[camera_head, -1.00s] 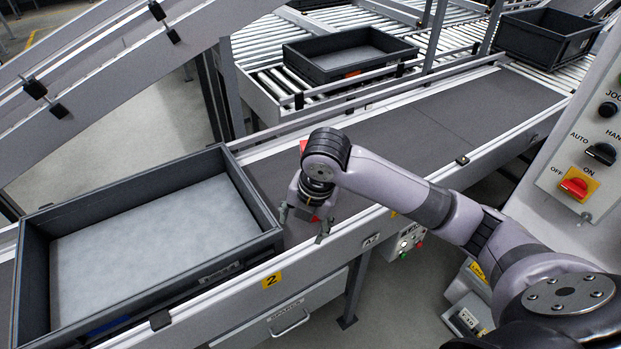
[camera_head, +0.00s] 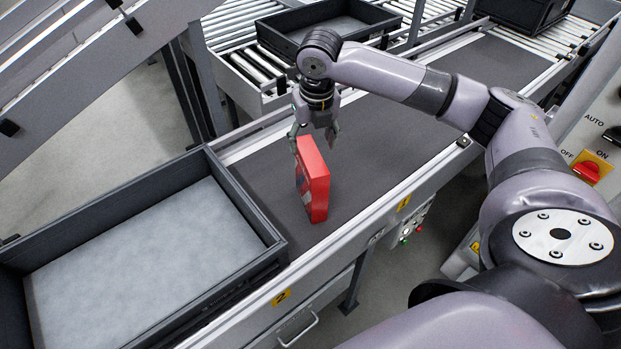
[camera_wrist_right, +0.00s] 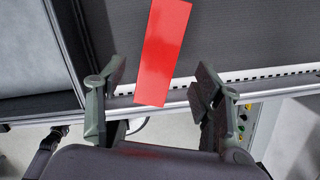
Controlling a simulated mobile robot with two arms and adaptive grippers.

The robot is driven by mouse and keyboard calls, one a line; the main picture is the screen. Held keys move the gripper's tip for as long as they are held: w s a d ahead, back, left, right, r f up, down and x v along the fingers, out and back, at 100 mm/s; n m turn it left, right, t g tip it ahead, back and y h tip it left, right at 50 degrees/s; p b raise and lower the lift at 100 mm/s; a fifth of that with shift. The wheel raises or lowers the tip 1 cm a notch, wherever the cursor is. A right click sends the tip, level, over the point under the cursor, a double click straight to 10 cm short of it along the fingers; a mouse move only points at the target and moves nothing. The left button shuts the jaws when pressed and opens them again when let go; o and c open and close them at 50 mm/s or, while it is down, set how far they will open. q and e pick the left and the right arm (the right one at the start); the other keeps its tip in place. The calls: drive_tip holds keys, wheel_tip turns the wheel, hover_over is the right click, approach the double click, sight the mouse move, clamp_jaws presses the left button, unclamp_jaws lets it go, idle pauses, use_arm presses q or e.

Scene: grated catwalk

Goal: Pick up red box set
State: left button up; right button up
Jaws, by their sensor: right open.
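A red box (camera_head: 315,184) stands upright on the dark conveyor belt, just right of the grey tote. Its narrow red face shows in the right wrist view (camera_wrist_right: 163,52). My right gripper (camera_head: 314,133) is open, pointing down at the box's upper end. In the wrist view its two fingers (camera_wrist_right: 162,78) are spread wide, with the box's near end between them in the picture and a gap on each side. The fingers do not touch the box there. My left gripper is not in view.
A large grey tote (camera_head: 140,250) with a pale inside and no items showing sits on the belt at left. Another dark tote (camera_head: 285,35) stands on rollers behind. The belt (camera_head: 375,150) right of the box is clear. A control panel (camera_head: 590,165) is at right.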

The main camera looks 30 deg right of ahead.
sight(311, 154)
drive_tip(key=f, duration=0.3)
drive_tip(key=shift+w+f, duration=0.25)
drive_tip(key=shift+w, duration=0.15)
drive_tip(key=shift+f, duration=0.8)
drive_tip(key=f, duration=0.3)
drive_tip(key=f+p, duration=0.1)
drive_tip(key=f, duration=0.1)
drive_tip(key=shift+w+d, duration=0.1)
drive_tip(key=shift+w, duration=0.15)
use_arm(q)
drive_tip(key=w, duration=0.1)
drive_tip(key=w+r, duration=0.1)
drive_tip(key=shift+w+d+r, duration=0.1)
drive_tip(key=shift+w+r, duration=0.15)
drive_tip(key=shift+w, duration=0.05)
use_arm(e)
drive_tip(key=shift+r, duration=0.1)
drive_tip(key=shift+c, duration=0.5)
drive_tip(key=c, duration=0.5)
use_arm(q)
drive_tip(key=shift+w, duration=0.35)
use_arm(e)
clamp_jaws()
